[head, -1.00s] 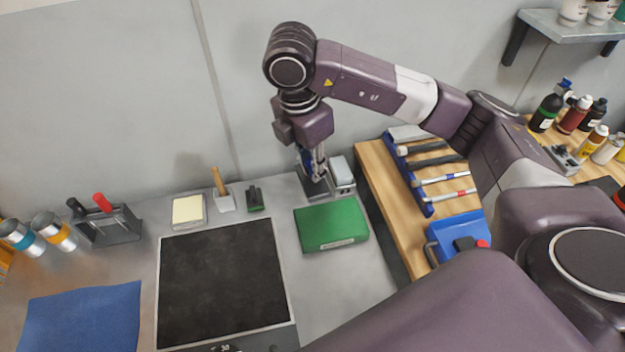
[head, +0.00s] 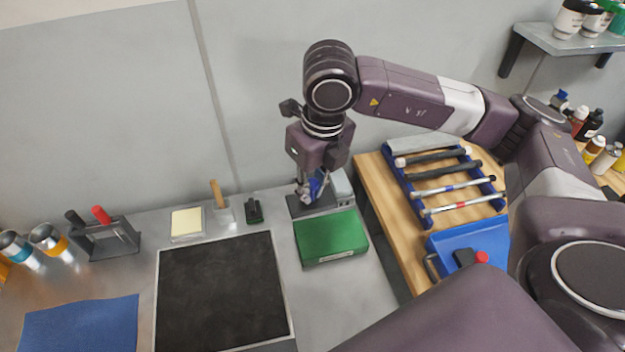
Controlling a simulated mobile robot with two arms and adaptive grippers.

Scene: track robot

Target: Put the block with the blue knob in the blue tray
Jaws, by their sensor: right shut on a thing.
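My right gripper (head: 309,191) is low at the back of the grey bench, over a dark grey stand (head: 298,209). A small blue part (head: 317,184), seemingly the blue knob, shows between its fingers, and the gripper is shut on it. The block under the knob is mostly hidden by the fingers, and I cannot tell whether it touches the stand. The blue tray (head: 495,233) is on the wooden bench at the right. A black block with a red knob (head: 470,258) is in it. My left gripper is not in view.
A green box (head: 330,238) lies just in front of the stand. A blue rack of hammers (head: 425,217) lies behind the blue tray. A grey device (head: 342,188) stands right of the gripper. A black mat (head: 222,290) covers the bench middle.

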